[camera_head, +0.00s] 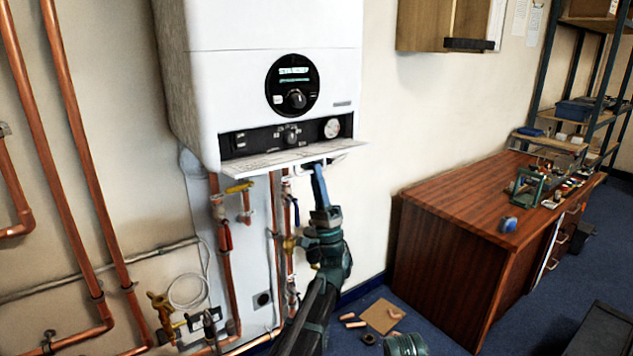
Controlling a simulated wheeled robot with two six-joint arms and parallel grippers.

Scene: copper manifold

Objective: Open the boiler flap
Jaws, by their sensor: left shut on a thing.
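The white boiler (270,80) hangs on the wall, with a round lit display and dial on its front. Its flap (270,161) at the lower front is folded down and sticks out towards me, tilted slightly. The dark control strip (255,141) behind it, with a knob and a gauge, is uncovered. My left gripper (317,168) reaches up from below and is shut on the flap at its right part; the exact contact of the fingertips is partly hidden by the flap. The fingers of my right gripper are out of view.
Copper pipes (228,270) and valves run below the boiler, close to my left arm. More copper pipes (70,130) stand at left. A wooden desk (460,230) with small items stands at right, by a shelf rack (590,100). Loose parts and a brown sheet (383,315) lie on the floor.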

